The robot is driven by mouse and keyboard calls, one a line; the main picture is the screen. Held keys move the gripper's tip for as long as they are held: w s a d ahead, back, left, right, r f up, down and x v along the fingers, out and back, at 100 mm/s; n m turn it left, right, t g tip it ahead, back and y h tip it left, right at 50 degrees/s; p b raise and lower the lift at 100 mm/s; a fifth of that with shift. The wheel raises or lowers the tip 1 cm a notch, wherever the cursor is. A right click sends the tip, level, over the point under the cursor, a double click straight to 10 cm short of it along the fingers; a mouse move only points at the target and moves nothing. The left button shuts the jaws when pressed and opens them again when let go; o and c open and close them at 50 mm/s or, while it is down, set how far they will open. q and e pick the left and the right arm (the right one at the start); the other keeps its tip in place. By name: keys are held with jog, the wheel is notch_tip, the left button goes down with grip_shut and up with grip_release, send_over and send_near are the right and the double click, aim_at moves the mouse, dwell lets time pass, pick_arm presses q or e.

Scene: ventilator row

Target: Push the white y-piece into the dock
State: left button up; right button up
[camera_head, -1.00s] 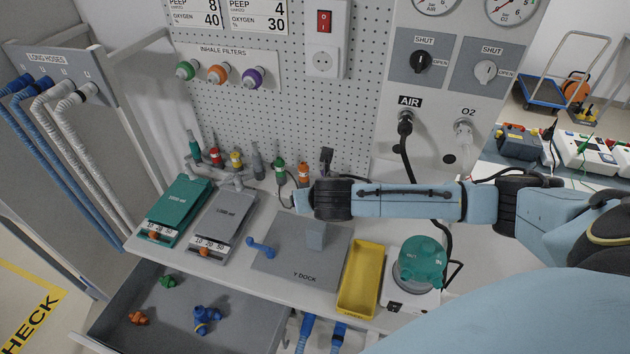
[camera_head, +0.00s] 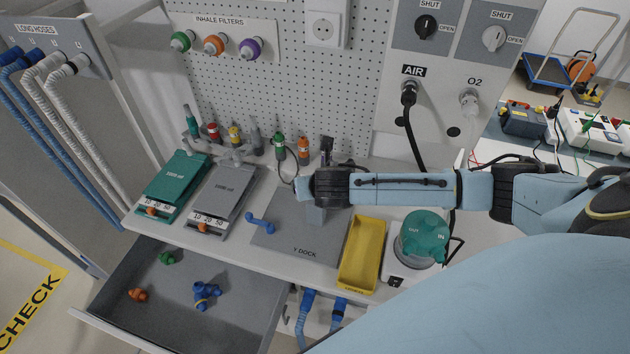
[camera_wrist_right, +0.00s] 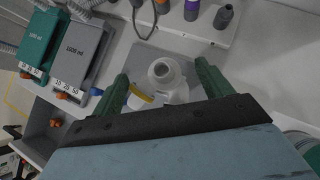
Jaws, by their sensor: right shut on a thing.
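The white y-piece (camera_wrist_right: 168,80) shows between the green fingers of my right gripper (camera_wrist_right: 165,88) in the right wrist view, with an open round port facing the camera. The gripper is shut on it. In the head view my right gripper (camera_head: 306,187) is over the back part of the grey dock plate (camera_head: 290,243) marked Y DOCK, and it hides the y-piece. I cannot tell whether the y-piece touches the dock. My left gripper is not in view.
A blue connector (camera_head: 260,222) lies at the plate's left. A yellow tray (camera_head: 361,255) and a teal-topped unit (camera_head: 424,238) stand to the right. Two test lungs lie left. An open drawer (camera_head: 185,300) holds loose parts. Bottles and hoses stand behind.

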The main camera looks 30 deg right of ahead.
jog(key=shift+f+b, duration=0.6)
jog(key=shift+f, duration=0.1)
jog(key=shift+r, duration=0.25)
jog(key=shift+p, duration=0.3)
jog(key=shift+f+p, duration=0.2)
jog(key=shift+p, duration=0.1)
jog(key=shift+f+b, duration=0.4)
jog(key=shift+f, duration=0.55)
